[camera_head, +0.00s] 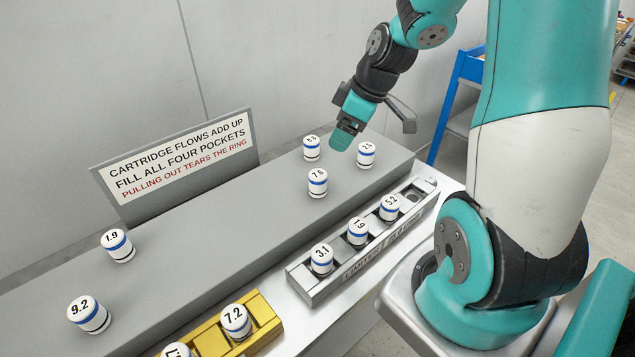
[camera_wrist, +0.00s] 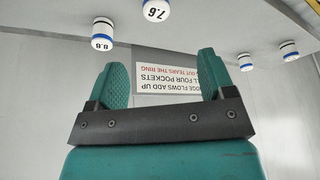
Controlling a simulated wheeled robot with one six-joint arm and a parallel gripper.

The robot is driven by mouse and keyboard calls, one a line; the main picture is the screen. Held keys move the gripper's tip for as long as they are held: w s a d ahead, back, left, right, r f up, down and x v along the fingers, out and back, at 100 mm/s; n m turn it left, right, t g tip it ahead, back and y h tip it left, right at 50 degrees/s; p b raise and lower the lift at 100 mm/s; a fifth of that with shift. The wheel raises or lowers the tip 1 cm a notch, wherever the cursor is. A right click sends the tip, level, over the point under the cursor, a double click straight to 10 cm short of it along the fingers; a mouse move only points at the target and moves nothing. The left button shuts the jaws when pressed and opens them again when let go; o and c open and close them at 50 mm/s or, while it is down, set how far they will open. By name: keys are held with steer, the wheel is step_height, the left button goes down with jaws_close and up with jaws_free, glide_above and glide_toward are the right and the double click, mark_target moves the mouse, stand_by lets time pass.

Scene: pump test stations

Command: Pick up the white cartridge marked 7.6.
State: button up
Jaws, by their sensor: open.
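The white cartridge marked 7.6 (camera_head: 318,183) has a blue band and stands upright on the grey raised shelf (camera_head: 240,215). It also shows upside down at the top edge of the wrist view (camera_wrist: 157,10), partly cut off. My gripper (camera_head: 374,128) is open and empty, above the shelf's far right end, up and to the right of that cartridge in the head view. Its two teal fingers are spread in the wrist view (camera_wrist: 163,70), with nothing between them.
Cartridge 8.6 (camera_head: 311,148) and another cartridge (camera_head: 366,154) stand close to 7.6. Cartridges 1.9 (camera_head: 118,245) and 9.2 (camera_head: 88,314) stand left. A grey holder (camera_head: 308,281) has three cartridges and an empty pocket. A yellow holder (camera_head: 212,343) and a sign (camera_head: 178,165) flank the shelf.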

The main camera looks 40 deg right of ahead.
mark_target(320, 174)
steer(key=x, duration=0.4)
steer(key=p+x, duration=0.1)
steer(key=x, duration=0.7)
steer(key=shift+d+f, duration=0.15)
steer(key=shift+d, duration=0.15)
steer(key=shift+p+x, duration=1)
steer(key=shift+x, duration=1.6)
steer(key=c, duration=1.1)
steer(key=shift+o, duration=0.2)
